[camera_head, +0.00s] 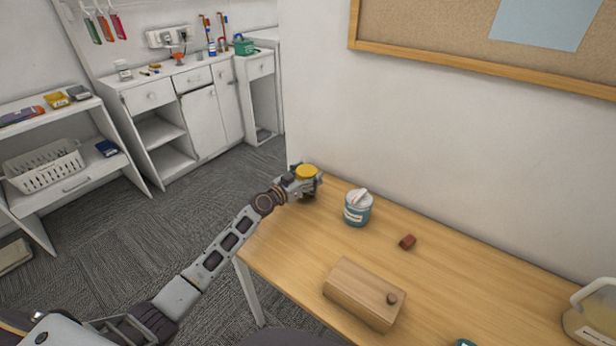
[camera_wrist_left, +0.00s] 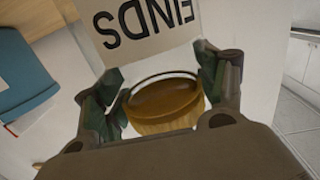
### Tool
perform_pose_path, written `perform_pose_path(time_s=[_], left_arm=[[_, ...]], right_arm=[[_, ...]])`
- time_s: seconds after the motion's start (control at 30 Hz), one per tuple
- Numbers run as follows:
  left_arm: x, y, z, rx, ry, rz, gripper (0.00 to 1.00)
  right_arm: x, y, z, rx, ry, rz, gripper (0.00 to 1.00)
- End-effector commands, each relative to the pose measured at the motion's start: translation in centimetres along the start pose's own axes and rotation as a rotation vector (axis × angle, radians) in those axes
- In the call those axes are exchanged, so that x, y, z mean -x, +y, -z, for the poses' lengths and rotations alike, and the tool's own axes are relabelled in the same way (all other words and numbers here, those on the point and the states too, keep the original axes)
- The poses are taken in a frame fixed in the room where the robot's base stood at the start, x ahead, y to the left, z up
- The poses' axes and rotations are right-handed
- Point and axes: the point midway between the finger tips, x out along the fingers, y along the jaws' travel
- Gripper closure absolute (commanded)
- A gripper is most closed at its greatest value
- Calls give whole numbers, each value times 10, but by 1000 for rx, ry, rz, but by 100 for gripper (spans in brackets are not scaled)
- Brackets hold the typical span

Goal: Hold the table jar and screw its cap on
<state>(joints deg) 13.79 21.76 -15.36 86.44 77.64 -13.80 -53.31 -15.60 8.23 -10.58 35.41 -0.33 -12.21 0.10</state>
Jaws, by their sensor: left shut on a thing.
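My left gripper (camera_head: 307,180) is at the far left corner of the wooden table, shut on a round yellow cap (camera_head: 306,171). In the left wrist view the cap (camera_wrist_left: 165,105) sits between the two fingertips, with a ribbed side and a brown inner face. Just beyond it is a cream label (camera_wrist_left: 150,28) reading "FINDS" upside down, apparently on a pale jar. In the head view the gripper hides most of that jar. I cannot tell whether the cap touches or sits on the jar. My right gripper is not in view.
A wall runs behind. The teal pot is close to the gripper.

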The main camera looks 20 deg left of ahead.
Motion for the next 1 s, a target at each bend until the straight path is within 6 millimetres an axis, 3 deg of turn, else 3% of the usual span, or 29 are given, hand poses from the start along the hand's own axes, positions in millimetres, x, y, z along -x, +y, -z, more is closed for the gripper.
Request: perform_pose_path(time_s=[0.13, 0.43, 0.47, 0.6, 1.0], left_arm=[[0, 0, 2, 0, 2, 0, 98], [0, 0, -1, -1, 2, 0, 98], [0, 0, -2, 0, 0, 0, 25], [0, 0, -2, 0, 0, 0, 7], [0, 0, -1, 0, 0, 0, 7]], right_arm=[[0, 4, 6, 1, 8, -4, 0], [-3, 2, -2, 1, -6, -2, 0], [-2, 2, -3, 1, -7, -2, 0], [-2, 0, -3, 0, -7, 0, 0], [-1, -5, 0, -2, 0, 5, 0]])
